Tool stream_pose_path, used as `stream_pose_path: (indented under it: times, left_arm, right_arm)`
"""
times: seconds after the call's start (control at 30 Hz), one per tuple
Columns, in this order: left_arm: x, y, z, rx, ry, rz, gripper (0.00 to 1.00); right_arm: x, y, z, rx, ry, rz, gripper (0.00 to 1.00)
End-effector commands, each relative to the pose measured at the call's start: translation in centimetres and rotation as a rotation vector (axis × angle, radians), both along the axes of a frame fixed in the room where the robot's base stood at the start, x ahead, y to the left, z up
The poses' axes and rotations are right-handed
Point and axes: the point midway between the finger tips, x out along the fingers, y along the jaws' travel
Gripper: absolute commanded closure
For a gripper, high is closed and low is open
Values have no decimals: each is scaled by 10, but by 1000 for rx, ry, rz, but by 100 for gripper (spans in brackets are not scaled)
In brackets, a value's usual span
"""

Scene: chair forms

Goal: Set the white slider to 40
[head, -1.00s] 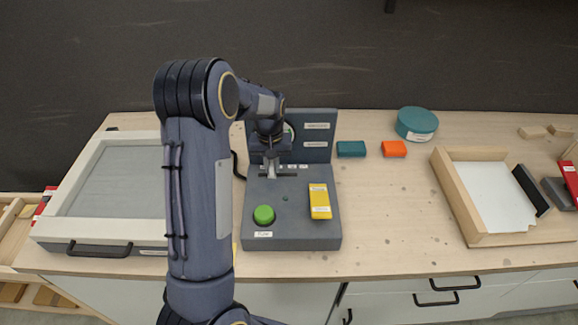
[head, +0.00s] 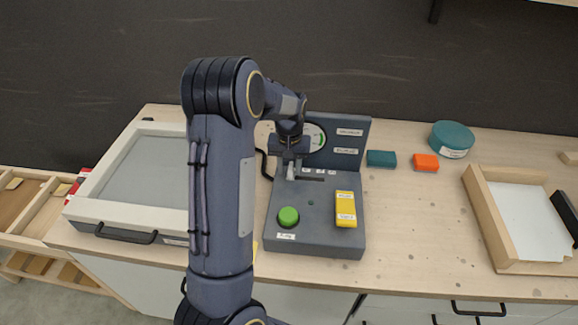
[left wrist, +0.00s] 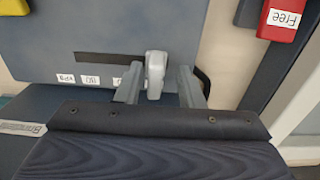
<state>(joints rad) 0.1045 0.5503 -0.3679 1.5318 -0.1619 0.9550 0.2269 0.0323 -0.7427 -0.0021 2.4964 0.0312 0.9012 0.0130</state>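The white slider (left wrist: 155,72) is a small pale knob on the grey control box (head: 315,230). It stands at the left end of its dark slot (head: 312,179) in the head view. Small white number labels (left wrist: 90,80) run beside the slot; they are too small and inverted to read surely. My left gripper (left wrist: 160,86) is low over the slot, with one finger on each side of the knob. A gap shows between the knob and the right finger in the left wrist view; the other finger is close to the knob. My right gripper is in neither view.
The box also bears a green button (head: 288,217), a yellow block (head: 345,209) and an upright back panel with a dial (head: 316,138). Teal (head: 381,158) and orange (head: 425,162) blocks lie to the right. A framed case (head: 150,170) stands left, partly behind my arm.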

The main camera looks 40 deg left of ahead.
Motion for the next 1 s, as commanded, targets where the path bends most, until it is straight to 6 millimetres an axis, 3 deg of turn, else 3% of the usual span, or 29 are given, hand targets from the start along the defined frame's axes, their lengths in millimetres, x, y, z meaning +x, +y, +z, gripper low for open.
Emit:
stream_pose_path:
  times: [0.5, 1.0]
  left_arm:
    - [0, 1, 72, 2, -3, 0, 65]
    - [0, 1, 77, 2, -1, 1, 65]
  right_arm:
    - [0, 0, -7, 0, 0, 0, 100]
    - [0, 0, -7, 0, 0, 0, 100]
